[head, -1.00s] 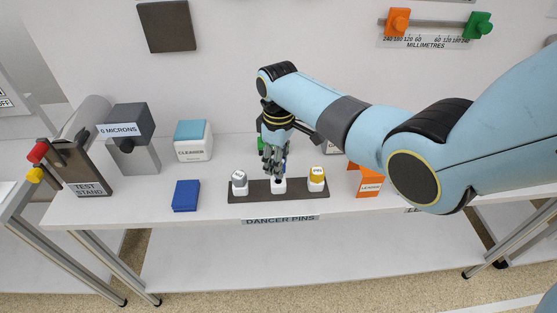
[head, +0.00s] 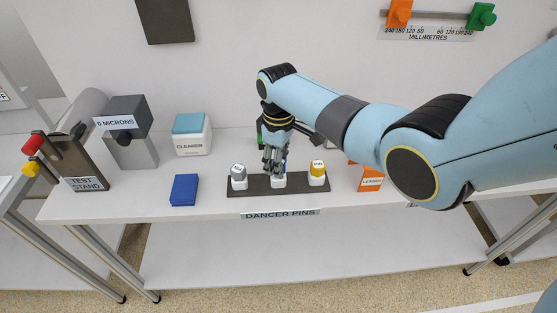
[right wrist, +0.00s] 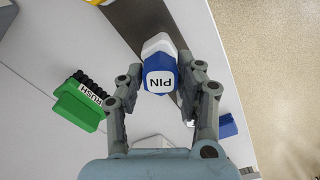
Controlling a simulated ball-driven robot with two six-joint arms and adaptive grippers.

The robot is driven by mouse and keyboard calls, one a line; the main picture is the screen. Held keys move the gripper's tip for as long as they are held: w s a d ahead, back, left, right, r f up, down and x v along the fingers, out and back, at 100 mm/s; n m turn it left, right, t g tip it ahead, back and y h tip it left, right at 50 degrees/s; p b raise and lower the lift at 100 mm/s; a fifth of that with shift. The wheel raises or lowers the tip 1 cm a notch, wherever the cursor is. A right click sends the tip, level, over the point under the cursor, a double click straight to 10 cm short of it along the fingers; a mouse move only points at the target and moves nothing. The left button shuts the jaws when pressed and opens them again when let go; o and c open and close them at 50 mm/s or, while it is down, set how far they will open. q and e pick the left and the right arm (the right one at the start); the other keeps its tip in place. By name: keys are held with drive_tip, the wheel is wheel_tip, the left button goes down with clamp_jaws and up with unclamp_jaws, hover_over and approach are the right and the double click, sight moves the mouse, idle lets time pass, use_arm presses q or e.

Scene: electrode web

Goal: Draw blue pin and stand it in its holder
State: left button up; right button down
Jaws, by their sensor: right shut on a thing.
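The blue pin (right wrist: 160,78) shows its blue top, lettered PIN, in the right wrist view, between the fingers of my right gripper (right wrist: 163,70). A white holder (right wrist: 157,43) lies just behind it. In the head view my right gripper (head: 276,163) is over the middle white holder (head: 279,182) on the dark dancer-pins strip (head: 298,190). It hides most of the blue pin there. The fingers are shut on the pin; I cannot tell whether it is raised from the holder. My left gripper is not in view.
A blue block (head: 185,190) and the cleaner box (head: 192,137) are to the left. A green brush (right wrist: 78,106) and an orange leader block (head: 370,181) are nearby.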

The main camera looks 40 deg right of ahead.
drive_tip(key=shift+f+b, duration=0.45)
drive_tip(key=shift+f, duration=0.25)
drive_tip(key=c, duration=0.8)
unclamp_jaws()
drive_tip(key=shift+o, duration=0.2)
drive_tip(key=shift+r, duration=0.1)
wheel_tip(320, 180, up, 12)
